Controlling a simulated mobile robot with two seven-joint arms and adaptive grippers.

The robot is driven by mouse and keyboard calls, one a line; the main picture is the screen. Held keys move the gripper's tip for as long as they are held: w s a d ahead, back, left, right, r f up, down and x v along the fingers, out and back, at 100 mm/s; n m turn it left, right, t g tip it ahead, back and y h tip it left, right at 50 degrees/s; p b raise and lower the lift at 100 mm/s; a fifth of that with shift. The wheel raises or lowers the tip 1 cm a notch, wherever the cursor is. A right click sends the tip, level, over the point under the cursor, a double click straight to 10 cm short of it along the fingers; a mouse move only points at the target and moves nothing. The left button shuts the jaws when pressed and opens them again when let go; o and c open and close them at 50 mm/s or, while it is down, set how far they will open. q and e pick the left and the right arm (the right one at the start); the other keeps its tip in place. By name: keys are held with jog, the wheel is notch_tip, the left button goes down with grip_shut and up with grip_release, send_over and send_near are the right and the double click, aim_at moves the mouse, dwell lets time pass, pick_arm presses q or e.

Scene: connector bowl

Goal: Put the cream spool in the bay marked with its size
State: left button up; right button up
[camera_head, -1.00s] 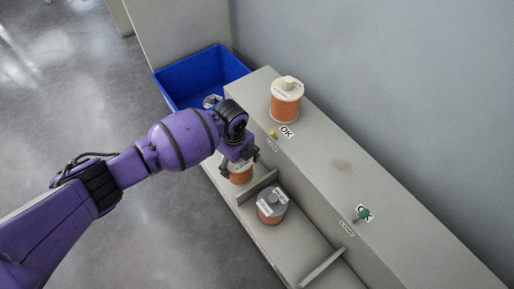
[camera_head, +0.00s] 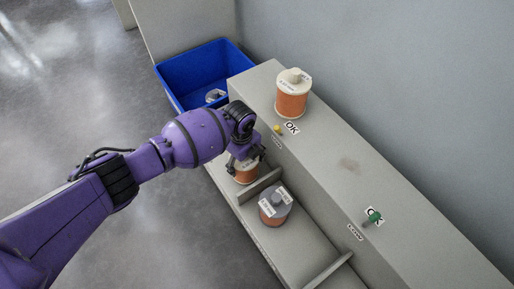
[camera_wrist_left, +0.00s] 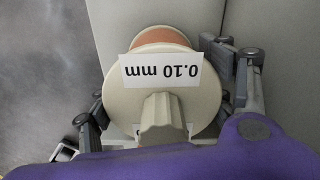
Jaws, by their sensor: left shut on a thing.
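A cream spool wound with orange wire (camera_head: 245,175) is at the near lower shelf, in or just over the bay at the blue bin's end; I cannot tell whether it rests on the floor. In the left wrist view its cream flange (camera_wrist_left: 205,100) carries a "0.10 mm" label, upside down, and a ribbed knob. My left gripper (camera_head: 246,161) is shut on this spool, with fingers at both sides of the flange. Small bay labels (camera_head: 277,142) and (camera_head: 355,232) on the step's front are too small to read. My right gripper is not in view.
A second cream-topped spool (camera_head: 291,97) stands on the upper ledge (camera_head: 345,150). A grey-topped spool (camera_head: 274,207) stands in the middle bay, past a low divider (camera_head: 259,185). A blue bin (camera_head: 190,75) holds a grey item. A yellow knob (camera_head: 277,128) and green knob (camera_head: 374,215) sit by OK signs.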

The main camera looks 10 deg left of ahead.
pick_arm(q)
jog(key=shift+w, duration=0.1)
jog(key=o, duration=1.9)
jog(key=shift+f, duration=0.15)
jog(key=shift+o, duration=1)
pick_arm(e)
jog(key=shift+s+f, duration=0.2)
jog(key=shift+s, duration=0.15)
